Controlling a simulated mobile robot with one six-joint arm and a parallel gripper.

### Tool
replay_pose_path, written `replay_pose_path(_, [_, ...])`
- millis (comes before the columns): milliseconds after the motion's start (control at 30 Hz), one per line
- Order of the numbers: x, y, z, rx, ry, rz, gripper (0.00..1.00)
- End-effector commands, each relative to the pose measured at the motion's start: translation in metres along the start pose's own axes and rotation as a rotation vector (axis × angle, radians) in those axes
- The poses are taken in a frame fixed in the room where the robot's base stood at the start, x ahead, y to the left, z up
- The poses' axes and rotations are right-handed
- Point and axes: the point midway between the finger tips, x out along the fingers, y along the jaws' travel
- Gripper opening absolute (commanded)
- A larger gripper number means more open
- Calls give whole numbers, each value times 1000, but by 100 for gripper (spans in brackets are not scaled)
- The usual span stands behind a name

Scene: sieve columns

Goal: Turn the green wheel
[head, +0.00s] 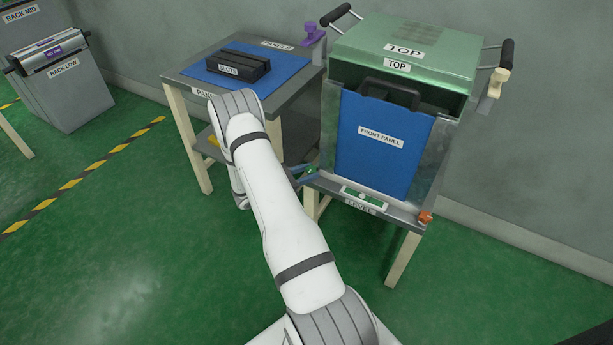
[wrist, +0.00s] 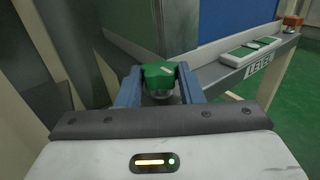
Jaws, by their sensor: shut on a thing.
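The green wheel (wrist: 159,74) is a small green knob at the near left corner of the stand under the blue front panel. My gripper (wrist: 160,88) has its two blue fingers on either side of it, shut on it. In the head view the green wheel (head: 310,170) is small at the stand's left corner, and my gripper (head: 303,176) reaches it from the left, mostly hidden behind my arm. The level (wrist: 250,49), a white plate with green parts, lies along the stand's front bar.
An orange knob (head: 425,217) sits at the stand's right corner. The blue front panel (head: 374,145) stands above, under the green top cover (head: 407,55). A table (head: 272,104) with a black slotted block (head: 238,67) stands close on the left. The floor in front is clear.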

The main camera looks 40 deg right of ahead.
Motion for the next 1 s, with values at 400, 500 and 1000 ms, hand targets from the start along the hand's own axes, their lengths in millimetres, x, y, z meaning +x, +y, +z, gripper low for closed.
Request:
replay_pose_path(400, [3,-1,-1,-2,-1,-150,11])
replay_pose_path(500, [3,-1,-1,-4,-2,-156,11])
replay_pose_path(1000, [2,0,-1,-4,-2,-154,49])
